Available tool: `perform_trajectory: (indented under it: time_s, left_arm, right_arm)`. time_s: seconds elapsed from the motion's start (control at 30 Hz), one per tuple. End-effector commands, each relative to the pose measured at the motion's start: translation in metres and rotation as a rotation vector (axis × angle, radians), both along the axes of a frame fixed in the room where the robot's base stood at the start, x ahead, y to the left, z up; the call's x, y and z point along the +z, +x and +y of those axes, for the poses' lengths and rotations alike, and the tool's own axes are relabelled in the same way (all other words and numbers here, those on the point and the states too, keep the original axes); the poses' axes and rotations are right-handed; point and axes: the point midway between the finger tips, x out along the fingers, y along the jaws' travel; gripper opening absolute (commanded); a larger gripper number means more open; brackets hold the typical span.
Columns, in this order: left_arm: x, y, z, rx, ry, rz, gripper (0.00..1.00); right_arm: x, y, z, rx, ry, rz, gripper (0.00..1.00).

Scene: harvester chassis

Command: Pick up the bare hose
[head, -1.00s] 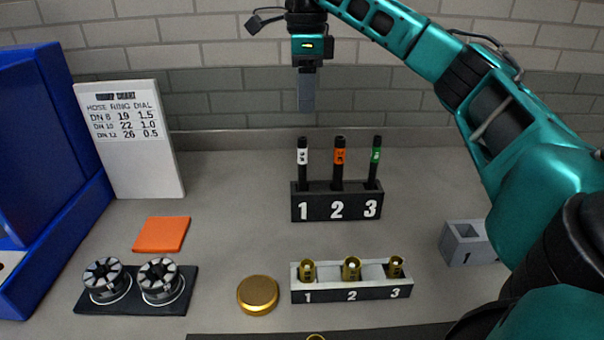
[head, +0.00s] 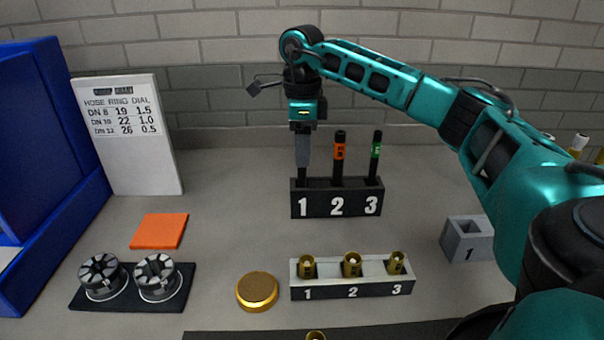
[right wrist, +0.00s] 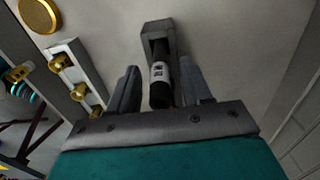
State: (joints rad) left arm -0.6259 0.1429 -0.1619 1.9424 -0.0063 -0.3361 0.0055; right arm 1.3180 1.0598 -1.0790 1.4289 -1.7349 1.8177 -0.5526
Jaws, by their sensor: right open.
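The hose rack (head: 336,204) is a dark block numbered 1, 2 and 3, with an upright black hose in each slot. The slot 2 hose (head: 339,155) has an orange band and the slot 3 hose (head: 376,155) a green one. My right gripper (head: 303,160) points down over slot 1 and hides most of the hose there. In the right wrist view this white-banded hose (right wrist: 159,75) stands between the two open fingers of my right gripper (right wrist: 159,70), with a gap on each side. My left gripper is not in view.
A light rack (head: 350,292) holds brass fittings in front of the hoses. Nearby are a gold disc (head: 257,290), two round dial parts (head: 130,278), an orange pad (head: 160,231), a grey block (head: 468,240) and a white chart (head: 127,140).

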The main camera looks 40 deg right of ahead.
Motion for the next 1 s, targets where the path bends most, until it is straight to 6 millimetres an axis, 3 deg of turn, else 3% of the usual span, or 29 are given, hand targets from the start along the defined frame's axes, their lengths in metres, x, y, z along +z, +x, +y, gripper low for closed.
perform_trajectory:
  time_s: [0.2,0.7,1.0]
  left_arm:
    - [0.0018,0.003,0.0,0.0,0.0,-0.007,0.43]
    - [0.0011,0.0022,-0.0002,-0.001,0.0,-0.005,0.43]
    - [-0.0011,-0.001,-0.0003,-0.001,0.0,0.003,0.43]
  right_arm:
    - [-0.0009,-0.0001,-0.0001,0.0,0.0,0.0,0.49]
    - [-0.0005,0.0001,0.0001,0.0,0.0,0.0,0.01]
    - [-0.0002,0.0001,0.0002,0.0,0.0,0.0,0.0]
